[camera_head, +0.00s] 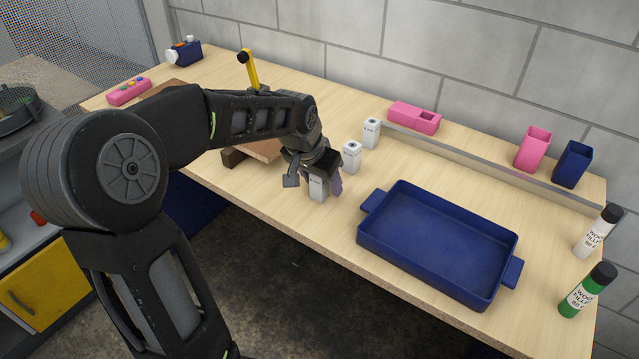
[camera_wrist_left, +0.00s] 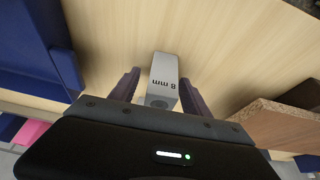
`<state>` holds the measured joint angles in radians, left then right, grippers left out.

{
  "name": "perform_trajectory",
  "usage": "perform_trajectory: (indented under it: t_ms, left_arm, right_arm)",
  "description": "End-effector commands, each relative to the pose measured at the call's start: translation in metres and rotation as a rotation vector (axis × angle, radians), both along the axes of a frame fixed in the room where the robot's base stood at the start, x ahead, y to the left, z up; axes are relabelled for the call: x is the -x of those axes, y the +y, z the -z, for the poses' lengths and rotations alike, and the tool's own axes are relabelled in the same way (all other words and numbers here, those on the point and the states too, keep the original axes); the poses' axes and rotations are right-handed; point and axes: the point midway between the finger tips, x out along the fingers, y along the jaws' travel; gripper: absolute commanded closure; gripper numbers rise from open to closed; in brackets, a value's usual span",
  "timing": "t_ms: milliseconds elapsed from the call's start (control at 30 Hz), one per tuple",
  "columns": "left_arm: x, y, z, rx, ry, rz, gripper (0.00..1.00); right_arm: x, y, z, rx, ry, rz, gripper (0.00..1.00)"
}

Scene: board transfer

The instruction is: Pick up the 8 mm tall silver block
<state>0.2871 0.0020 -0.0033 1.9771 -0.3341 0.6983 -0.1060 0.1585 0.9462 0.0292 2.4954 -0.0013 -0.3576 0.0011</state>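The silver block marked "8 mm" (camera_wrist_left: 164,78) stands upright on the table between the two fingers of my left gripper (camera_wrist_left: 160,92). A gap shows between the block and the finger on the left of the wrist view; on the other side they look very close. In the head view the block (camera_head: 317,190) is partly hidden under my left gripper (camera_head: 323,183), which points down around it and is open. Two similar blocks stand behind it, a nearer one (camera_head: 352,157) and a farther one (camera_head: 371,133). My right gripper is not in view.
A blue tray (camera_head: 437,245) lies to the right of the block. A brown board (camera_head: 262,150) is to the left. Pink and blue holders (camera_head: 533,149) stand on a back ledge. Two bottles (camera_head: 588,290) are at the right edge. The table's front edge is close.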

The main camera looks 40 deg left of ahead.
Motion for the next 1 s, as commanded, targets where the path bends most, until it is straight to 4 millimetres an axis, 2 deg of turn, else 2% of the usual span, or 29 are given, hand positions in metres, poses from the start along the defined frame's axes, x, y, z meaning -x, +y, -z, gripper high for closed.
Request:
perform_trajectory:
  t_ms: [67, 667, 1000]
  left_arm:
    - [-0.0001, 0.0000, -0.0001, 0.000, 0.000, 0.000, 0.51]
    - [-0.0001, 0.0000, -0.0001, 0.000, 0.000, 0.000, 1.00]
    - [-0.0004, 0.0001, -0.0007, 0.000, -0.001, 0.000, 1.00]
  right_arm:
    - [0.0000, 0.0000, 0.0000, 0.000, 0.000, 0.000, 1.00]
    - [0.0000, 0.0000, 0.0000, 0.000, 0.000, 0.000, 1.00]
    - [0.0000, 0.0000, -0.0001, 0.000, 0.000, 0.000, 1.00]
